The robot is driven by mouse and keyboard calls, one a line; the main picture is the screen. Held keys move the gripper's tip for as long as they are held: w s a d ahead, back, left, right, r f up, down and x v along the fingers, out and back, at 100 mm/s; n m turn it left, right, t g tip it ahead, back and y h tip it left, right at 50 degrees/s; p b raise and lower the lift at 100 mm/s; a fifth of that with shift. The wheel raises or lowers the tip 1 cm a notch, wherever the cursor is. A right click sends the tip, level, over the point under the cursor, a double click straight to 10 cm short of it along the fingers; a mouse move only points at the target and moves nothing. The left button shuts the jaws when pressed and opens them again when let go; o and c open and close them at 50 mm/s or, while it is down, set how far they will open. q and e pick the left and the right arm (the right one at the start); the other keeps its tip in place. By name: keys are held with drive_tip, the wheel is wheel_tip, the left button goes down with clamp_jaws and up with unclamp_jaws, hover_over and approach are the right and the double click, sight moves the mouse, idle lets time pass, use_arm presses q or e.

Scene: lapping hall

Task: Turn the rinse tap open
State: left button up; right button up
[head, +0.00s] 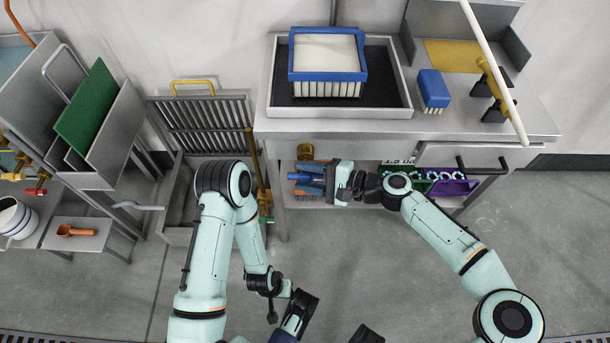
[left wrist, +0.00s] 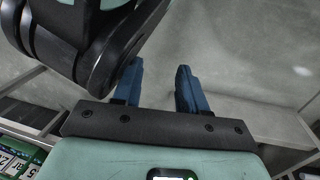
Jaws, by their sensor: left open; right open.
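Several small taps sit on the front of the sink unit at the far left of the head view: a red-handled tap (head: 36,189) and a brass-yellow tap (head: 12,176). I cannot tell from the picture which one is the rinse tap. My right gripper (head: 305,180) is open, its blue fingers pointing left in front of the shelf under the bench, far from these taps. My left gripper is open and empty over the floor in the left wrist view (left wrist: 158,88); in the head view it is mostly cut off at the bottom edge.
The steel bench (head: 440,147) holds a tray (head: 402,108) with a blue-framed block (head: 328,60), and a blue brush (head: 433,90). A green board (head: 86,108) stands in a rack at left. A jug (head: 16,218) and orange scoop (head: 75,231) are below. Front floor is clear.

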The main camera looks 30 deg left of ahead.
drive_tip(key=shift+a+f, duration=0.1)
drive_tip(key=shift+a, duration=0.25)
